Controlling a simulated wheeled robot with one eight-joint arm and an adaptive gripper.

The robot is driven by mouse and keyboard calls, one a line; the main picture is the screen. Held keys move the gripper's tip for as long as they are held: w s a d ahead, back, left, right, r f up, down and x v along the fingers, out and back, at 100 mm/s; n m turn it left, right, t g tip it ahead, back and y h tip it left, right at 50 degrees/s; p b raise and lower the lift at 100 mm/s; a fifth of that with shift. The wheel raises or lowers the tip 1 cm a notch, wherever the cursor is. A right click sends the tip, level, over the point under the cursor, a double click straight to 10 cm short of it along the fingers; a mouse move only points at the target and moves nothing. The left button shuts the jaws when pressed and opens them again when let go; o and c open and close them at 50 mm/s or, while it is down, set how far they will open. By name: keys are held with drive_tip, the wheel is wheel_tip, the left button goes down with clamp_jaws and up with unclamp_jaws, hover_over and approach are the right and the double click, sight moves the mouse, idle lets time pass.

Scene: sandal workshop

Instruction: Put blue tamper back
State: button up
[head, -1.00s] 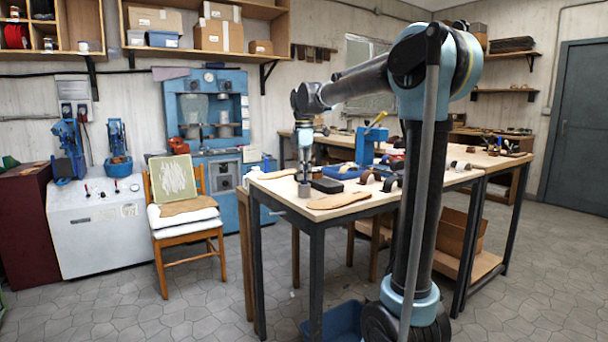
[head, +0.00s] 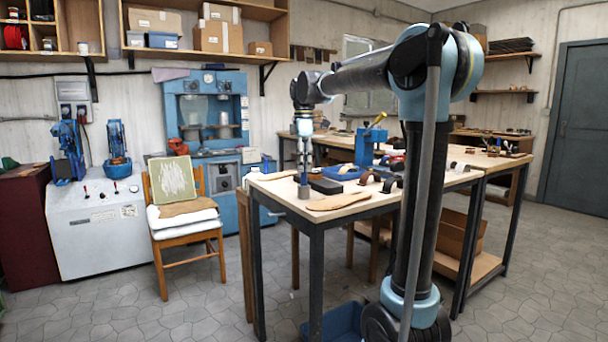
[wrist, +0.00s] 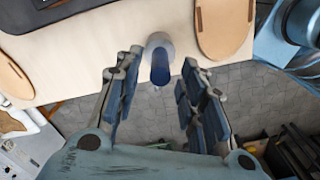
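The blue tamper (head: 304,178) stands upright at the near left corner of the workbench, its lower end at a short grey cylinder (head: 304,192). I cannot tell if that cylinder is its own head or a holder. In the wrist view the blue tamper (wrist: 160,70) shows as a dark blue handle end, with the grey cylinder (wrist: 158,41) behind it. My gripper (head: 304,163) points down just above the tamper. In the wrist view my gripper (wrist: 161,82) has its fingers spread wide either side of the handle, with gaps on both sides.
A tan sole (head: 338,201) and a dark block (head: 326,185) lie close by on the workbench (head: 285,189). Behind are a blue tray (head: 345,173) and a blue vise (head: 370,148). A chair (head: 184,234) stands left of the bench.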

wheel_tip(320, 180, up, 9)
drive_tip(key=shift+f, duration=0.2)
drive_tip(key=s+d+f+m+t, duration=0.1)
drive_tip(key=s+d+f+m, duration=0.9)
drive_tip(key=s+d+f, duration=0.55)
drive_tip(key=s+d+f+m, duration=0.3)
drive_tip(key=s+f, duration=0.5)
drive_tip(key=f, duration=0.3)
drive_tip(key=s+d+f+m+t, duration=0.1)
drive_tip(key=s+d+f+m, duration=0.2)
drive_tip(key=f, duration=0.9)
drive_tip(key=s+m, duration=0.3)
drive_tip(key=s, duration=0.2)
drive_tip(key=shift+s, duration=0.2)
drive_tip(key=shift+w+f, duration=0.15)
drive_tip(key=shift+w, duration=0.3)
